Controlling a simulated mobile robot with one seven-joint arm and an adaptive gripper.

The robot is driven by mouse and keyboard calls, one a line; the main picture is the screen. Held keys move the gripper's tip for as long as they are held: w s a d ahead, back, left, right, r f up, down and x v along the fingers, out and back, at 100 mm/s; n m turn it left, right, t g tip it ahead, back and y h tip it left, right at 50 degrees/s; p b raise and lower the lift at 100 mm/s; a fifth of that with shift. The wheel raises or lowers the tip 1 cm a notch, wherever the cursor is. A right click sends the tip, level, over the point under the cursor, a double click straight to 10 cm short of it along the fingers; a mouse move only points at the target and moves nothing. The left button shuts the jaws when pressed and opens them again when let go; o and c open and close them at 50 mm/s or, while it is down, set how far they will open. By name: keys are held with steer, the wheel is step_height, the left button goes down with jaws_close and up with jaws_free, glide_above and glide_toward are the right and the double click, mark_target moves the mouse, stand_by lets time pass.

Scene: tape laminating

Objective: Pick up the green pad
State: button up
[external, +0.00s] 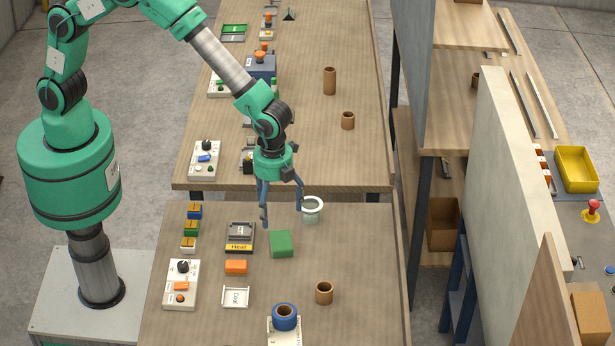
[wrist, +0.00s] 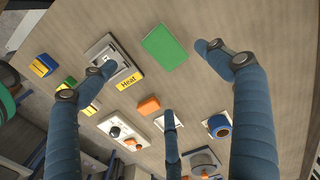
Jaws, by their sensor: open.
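The green pad (external: 281,244) is a flat rectangular block lying on the near table, right of the grey fixture labelled Heat (external: 240,236). In the wrist view the green pad (wrist: 164,48) shows at the top, between the two upper fingers. My gripper (external: 280,215) is open and empty, above the table and a little above and behind the pad. In the wrist view my gripper (wrist: 158,85) shows its blue fingers spread wide, with a third finger lower down. No finger visibly touches the pad.
An orange block (external: 236,267), a white Cool fixture (external: 235,297), a blue roll (external: 284,317), a brown ring (external: 324,292) and a pale ring-topped object (external: 312,209) stand around the pad. A control box (external: 181,284) and several small coloured blocks are at left. The table's right side is mostly clear.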

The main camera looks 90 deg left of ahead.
glide_above(276, 240)
step_height(276, 240, down, 6)
steer(key=shift+r, duration=0.1)
stand_by(0.4)
steer(key=shift+w+f+b, duration=0.1)
steer(key=shift+f+b, duration=0.25)
steer(key=shift+f, duration=2.25)
steer(key=c, duration=1.2)
